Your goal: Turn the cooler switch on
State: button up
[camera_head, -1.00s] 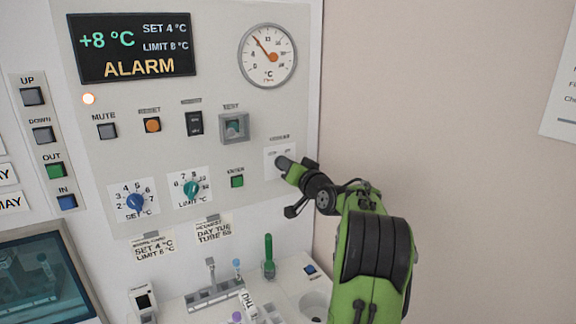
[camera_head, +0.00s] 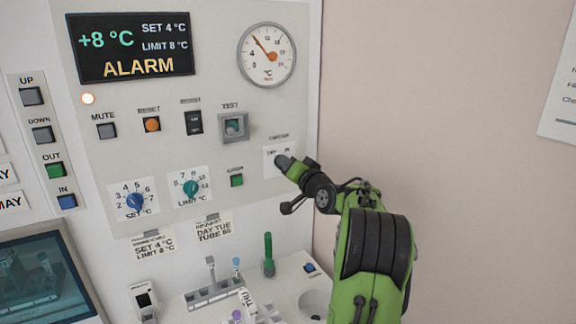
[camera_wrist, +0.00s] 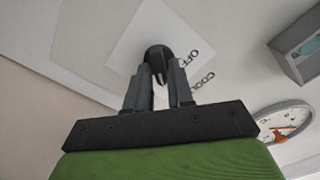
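The cooler switch is a dark round knob (camera_wrist: 157,52) on a white label plate (camera_wrist: 128,45) in the wrist view. "OFF" and part of "COOL" can be read beside it. My gripper (camera_wrist: 159,74) has one finger on each side of the knob's ridge and looks closed on it. In the head view the plate (camera_head: 270,158) is at the lower right of the grey panel, and my gripper (camera_head: 290,168) reaches it from the right. The gripper hides most of the knob there, so its pointing direction cannot be read.
A dial gauge (camera_head: 267,54) is above the switch. A green button (camera_head: 236,180) and a limit knob (camera_head: 190,188) are to its left. A green-handled tool (camera_head: 268,255) stands below.

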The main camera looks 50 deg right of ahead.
jog(key=shift+o, duration=1.3)
jog(key=b+v, duration=0.3)
jog(key=v, duration=1.2)
jog(key=shift+s, duration=0.35)
jog(key=shift+a, duration=0.1)
jog(key=w+a+f+n+g+y, duration=0.2)
jog(key=a, duration=0.6)
jog(key=w+a+f+n+g+y, duration=0.1)
jog(key=w+a+f+n+y, duration=0.15)
jog(key=a, duration=0.45)
jog(key=w+a+f+n+g+y, duration=0.1)
jog(key=a+n+g, duration=0.15)
jog(key=a, duration=0.55)
jog(key=s+a+f+n+g, duration=0.3)
jog(key=s+a+f, duration=0.1)
jog(key=s+a, duration=0.5)
jog(key=s+a+f+n+g, duration=0.1)
jog(key=s+a+f+g, duration=0.2)
jog(key=s, duration=0.7)
jog(key=shift+s+a+f+n, duration=0.2)
jog(key=shift+f+n, duration=0.2)
jog(key=shift+f, duration=0.6)
